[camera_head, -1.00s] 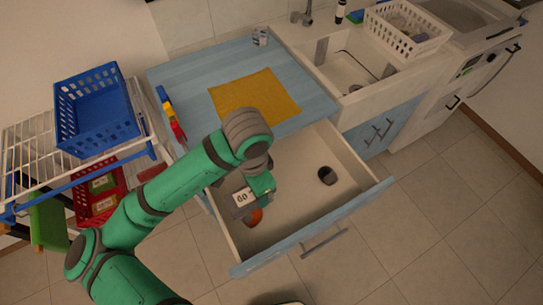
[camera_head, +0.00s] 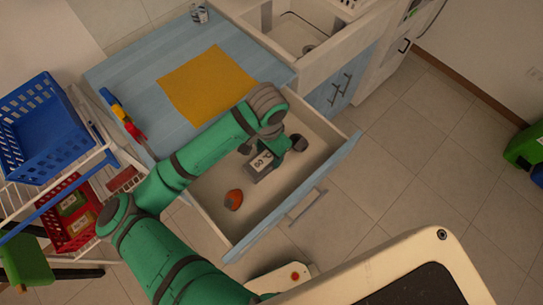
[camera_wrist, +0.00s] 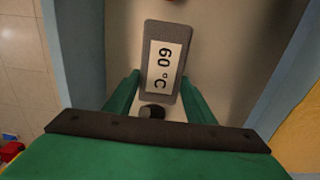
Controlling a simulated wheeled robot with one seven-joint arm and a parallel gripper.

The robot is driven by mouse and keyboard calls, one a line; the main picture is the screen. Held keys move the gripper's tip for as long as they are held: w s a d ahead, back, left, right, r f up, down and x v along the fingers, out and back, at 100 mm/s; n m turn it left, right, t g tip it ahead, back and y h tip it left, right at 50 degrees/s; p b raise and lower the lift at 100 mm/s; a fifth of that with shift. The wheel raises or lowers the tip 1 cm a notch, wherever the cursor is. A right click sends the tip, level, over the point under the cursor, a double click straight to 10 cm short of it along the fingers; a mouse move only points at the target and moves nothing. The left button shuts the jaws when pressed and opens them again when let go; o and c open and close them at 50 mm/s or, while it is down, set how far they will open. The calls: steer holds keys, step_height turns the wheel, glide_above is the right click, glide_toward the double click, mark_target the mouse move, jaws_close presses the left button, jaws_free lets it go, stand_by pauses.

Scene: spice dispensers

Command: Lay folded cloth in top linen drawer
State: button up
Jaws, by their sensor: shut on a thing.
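A yellow-orange cloth (camera_head: 210,85) lies flat on the light blue counter (camera_head: 120,65); in the wrist view a yellow strip (camera_wrist: 302,130) shows at the right edge. The drawer (camera_head: 285,203) below the counter is pulled open. My gripper (camera_head: 273,154) is inside or just above the drawer, shut on a grey block (camera_head: 259,166) with a white "60°C" label. In the wrist view the block (camera_wrist: 161,70) sits between the green fingers. A dark round object (camera_head: 298,142) lies in the drawer close to my gripper, and an orange-red object (camera_head: 233,200) lies nearer the drawer's front left.
A wire rack with a blue basket (camera_head: 42,128) and a red basket (camera_head: 68,215) stands at the left. A colourful item (camera_head: 122,113) lies at the counter's left edge. A sink (camera_head: 290,33) is at the back right. The floor right of the drawer is clear.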

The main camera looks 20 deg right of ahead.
mark_target(271, 159)
steer(key=shift+d+f, duration=0.3)
steer(key=shift+f, duration=0.1)
steer(key=shift+w+d+f, duration=0.1)
steer(key=shift+d+f, duration=0.05)
steer(key=shift+f, duration=0.8)
steer(key=shift+d+f, duration=0.1)
steer(key=shift+f, duration=0.8)
steer(key=shift+f, duration=0.6)
steer(key=o, duration=1.1)
step_height(271, 159, up, 13)
steer(key=shift+r, duration=0.15)
